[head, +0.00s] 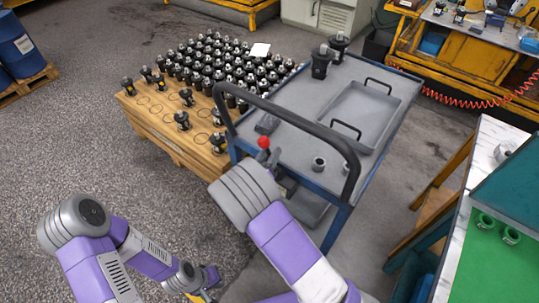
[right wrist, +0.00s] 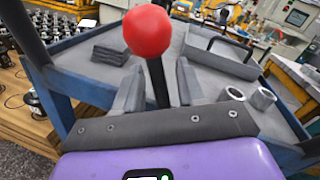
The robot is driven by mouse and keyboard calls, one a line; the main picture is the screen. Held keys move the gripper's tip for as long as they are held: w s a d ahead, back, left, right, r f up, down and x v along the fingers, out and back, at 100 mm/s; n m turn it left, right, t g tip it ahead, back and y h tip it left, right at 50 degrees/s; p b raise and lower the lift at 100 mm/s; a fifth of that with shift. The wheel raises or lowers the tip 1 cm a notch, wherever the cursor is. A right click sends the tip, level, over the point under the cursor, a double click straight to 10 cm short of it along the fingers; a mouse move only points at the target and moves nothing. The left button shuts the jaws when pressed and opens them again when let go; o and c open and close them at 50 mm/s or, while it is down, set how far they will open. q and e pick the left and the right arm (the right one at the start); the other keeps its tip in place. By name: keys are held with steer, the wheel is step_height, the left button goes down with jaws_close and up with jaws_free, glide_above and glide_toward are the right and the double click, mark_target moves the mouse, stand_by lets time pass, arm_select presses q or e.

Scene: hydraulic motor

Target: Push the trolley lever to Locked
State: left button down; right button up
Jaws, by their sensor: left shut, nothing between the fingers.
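The trolley lever is a dark stem (right wrist: 158,82) topped by a red ball knob (right wrist: 147,31). The knob also shows in the head view (head: 264,142) at the near end of the blue-framed grey trolley (head: 305,107). My right gripper (right wrist: 158,85) is open. In the right wrist view its fingers stand apart on either side of the stem, with the knob above them. I cannot tell whether either finger touches the stem. No lever marking is readable. My left gripper (head: 209,277) is shut and empty, low in the head view, apart from the trolley.
The trolley's dark push handle (head: 290,118) arches around the lever. A grey tray (head: 362,115), a ribbed dark block (head: 267,124) and metal rings (head: 319,163) sit on the trolley. A wooden pallet (head: 175,148) with many black parts stands at left. A green-topped bench (head: 485,260) stands at right.

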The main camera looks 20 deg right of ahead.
steer(key=shift+w, duration=0.1)
steer(key=shift+c, duration=0.5)
jaws_close()
